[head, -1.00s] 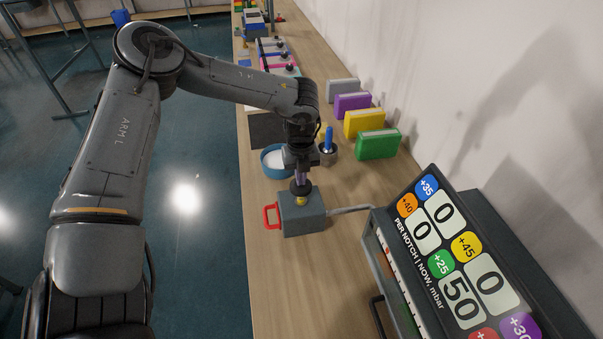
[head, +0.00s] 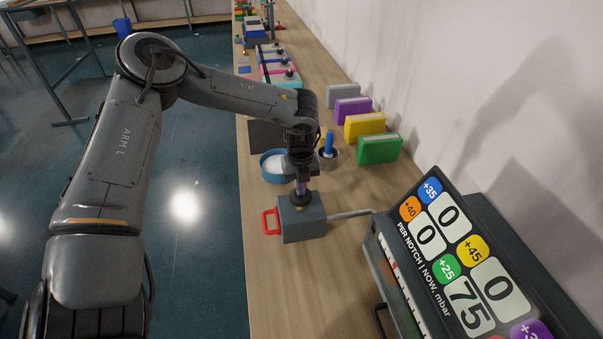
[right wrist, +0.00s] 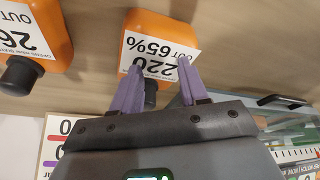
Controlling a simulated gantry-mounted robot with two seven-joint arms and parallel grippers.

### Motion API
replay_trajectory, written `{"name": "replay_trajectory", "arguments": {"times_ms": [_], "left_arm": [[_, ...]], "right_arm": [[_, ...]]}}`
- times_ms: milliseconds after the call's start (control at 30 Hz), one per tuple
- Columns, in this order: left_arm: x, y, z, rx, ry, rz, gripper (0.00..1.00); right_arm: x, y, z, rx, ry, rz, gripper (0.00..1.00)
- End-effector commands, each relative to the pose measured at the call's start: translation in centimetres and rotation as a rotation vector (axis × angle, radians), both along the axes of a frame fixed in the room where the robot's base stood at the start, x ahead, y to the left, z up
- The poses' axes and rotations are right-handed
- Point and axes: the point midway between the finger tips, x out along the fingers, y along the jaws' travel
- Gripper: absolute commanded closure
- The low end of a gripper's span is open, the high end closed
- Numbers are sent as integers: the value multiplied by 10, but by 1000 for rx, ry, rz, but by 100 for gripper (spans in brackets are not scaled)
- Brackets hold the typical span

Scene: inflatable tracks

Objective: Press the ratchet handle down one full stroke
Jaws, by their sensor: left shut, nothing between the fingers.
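A grey box (head: 310,224) with a red loop handle (head: 271,222) on its left side sits on the bench in the head view. A round black knob (head: 302,199) stands on top, with a little yellow just below it.
A display board (head: 455,265) at the right shows 75 beside the green +25 mark and zeros elsewhere. A grey rod (head: 350,214) runs from the box toward it. A blue bowl (head: 273,167), a blue-handled cup (head: 328,153) and coloured blocks (head: 379,149) stand behind.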

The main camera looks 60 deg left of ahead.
Motion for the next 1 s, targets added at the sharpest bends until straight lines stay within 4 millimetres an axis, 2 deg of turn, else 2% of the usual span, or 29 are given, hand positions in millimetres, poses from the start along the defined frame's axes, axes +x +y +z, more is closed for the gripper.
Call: {"name": "replay_trajectory", "arguments": {"times_ms": [600,1000], "left_arm": [[-1,1,31,2,2,1,100],[0,0,51,1,1,0,100]], "right_arm": [[-8,-3,2,-11,48,-2,57],[-7,-3,15,-9,43,-2,57]]}}
